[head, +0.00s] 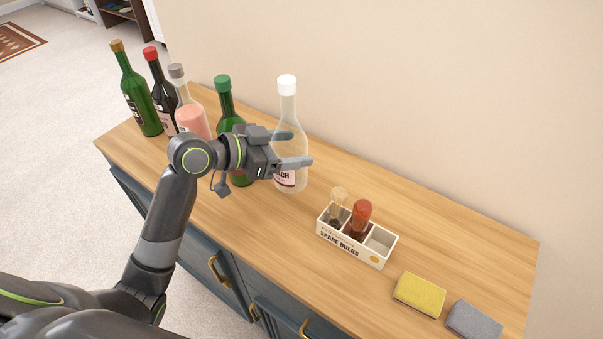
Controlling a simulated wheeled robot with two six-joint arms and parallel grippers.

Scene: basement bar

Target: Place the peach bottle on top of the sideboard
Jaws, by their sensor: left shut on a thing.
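The peach bottle (288,108) is clear with a white cap, and its label shows the letters "ACH". It is upright over the wooden top of the sideboard (455,235), near the back edge by the wall. My left gripper (299,149) reaches in from the left and is shut on the bottle's body. The gripper hides part of the bottle and label. I cannot tell whether its base touches the wood or is slightly above it. My right gripper is out of view.
Several bottles stand left of the peach bottle: a green-capped one (224,95), a pink-filled one (190,118), a red-capped one (162,95) and a gold-capped one (138,98). Rightward are a "SPARE BULBS" box (348,250), a yellow sponge (419,294) and a grey sponge (473,319).

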